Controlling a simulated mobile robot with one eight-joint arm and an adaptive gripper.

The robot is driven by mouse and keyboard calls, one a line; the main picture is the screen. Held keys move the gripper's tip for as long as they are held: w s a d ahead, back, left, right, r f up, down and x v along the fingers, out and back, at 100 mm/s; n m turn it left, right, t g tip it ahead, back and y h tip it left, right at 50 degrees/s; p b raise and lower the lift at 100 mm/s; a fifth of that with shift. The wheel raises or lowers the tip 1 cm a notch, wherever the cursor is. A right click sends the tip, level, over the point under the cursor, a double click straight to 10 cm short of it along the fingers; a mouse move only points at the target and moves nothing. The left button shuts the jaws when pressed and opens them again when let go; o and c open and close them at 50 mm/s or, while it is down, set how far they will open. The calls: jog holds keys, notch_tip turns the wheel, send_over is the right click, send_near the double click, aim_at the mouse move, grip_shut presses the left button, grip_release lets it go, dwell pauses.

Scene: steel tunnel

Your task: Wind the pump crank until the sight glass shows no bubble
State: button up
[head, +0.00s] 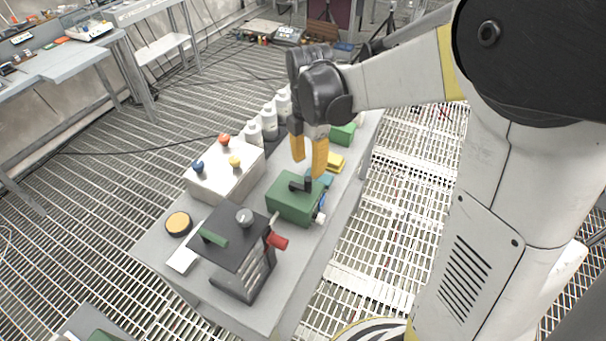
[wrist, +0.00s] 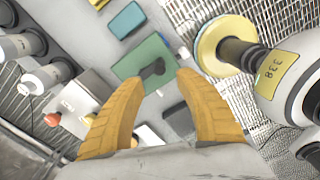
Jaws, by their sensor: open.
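A green box (head: 289,208) with a black crank-like handle (head: 304,184) on top stands on the grey bench; I take it for the pump. A small white round fitting (head: 320,218) shows on its right side; I cannot make out a sight glass or bubble. In the wrist view the green box (wrist: 134,64) and black handle (wrist: 152,68) lie beyond my fingertips. My gripper (head: 309,166) has yellow fingers, open and empty, pointing down just above the handle and apparently apart from it. It also shows in the wrist view (wrist: 160,82), the handle between its fingertips.
A pale box (head: 222,178) with coloured knobs and white bottles (head: 269,119) line the left. A yellow block (head: 335,161) lies behind the pump. Grating floor is free to the right.

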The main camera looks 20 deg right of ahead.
aim_at(307, 179)
notch_tip(307, 179, down, 8)
jog(key=b, duration=0.2)
jog(key=shift+b, duration=0.35)
grip_shut()
